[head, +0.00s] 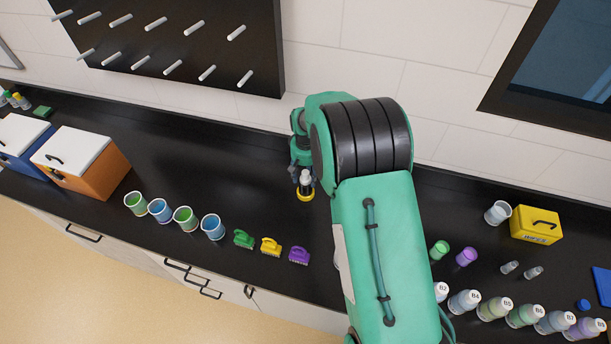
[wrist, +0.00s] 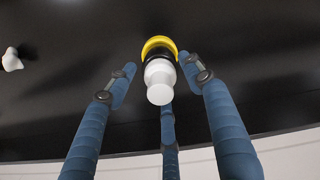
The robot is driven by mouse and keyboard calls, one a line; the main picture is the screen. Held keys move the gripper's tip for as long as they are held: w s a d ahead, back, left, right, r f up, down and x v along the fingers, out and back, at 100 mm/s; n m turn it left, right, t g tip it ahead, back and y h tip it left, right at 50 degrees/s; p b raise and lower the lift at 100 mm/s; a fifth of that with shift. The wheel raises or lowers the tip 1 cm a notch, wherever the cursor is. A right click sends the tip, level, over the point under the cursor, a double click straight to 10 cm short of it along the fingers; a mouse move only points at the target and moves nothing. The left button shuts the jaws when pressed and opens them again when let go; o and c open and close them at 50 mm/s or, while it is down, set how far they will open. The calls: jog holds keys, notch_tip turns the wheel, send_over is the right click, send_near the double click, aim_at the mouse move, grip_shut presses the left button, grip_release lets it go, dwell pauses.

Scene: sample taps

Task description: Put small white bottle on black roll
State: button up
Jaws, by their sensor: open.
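The small white bottle (wrist: 160,82) is upright between the fingers of my gripper (wrist: 160,76) in the wrist view. It also shows in the head view (head: 305,177), just below the gripper (head: 302,160). The black roll (wrist: 158,54) is directly beneath the bottle, with a yellow ring (wrist: 157,42) around or under it. The bottle appears to stand on the roll. My gripper's blue fingers are spread around the bottle and apart from it, open. The contact between bottle and roll is partly hidden.
A small white object (wrist: 12,60) lies on the black counter at the left of the wrist view. Green, yellow and purple brushes (head: 270,246) and several cups (head: 184,218) stand left of my arm. Bottles (head: 494,308) and a yellow box (head: 536,224) are at the right.

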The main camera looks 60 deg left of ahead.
aim_at(306, 172)
jog(key=shift+r, duration=0.1)
notch_tip(306, 172, up, 12)
jog(key=b, duration=0.2)
dwell(0.5)
dwell(0.5)
dwell(0.4)
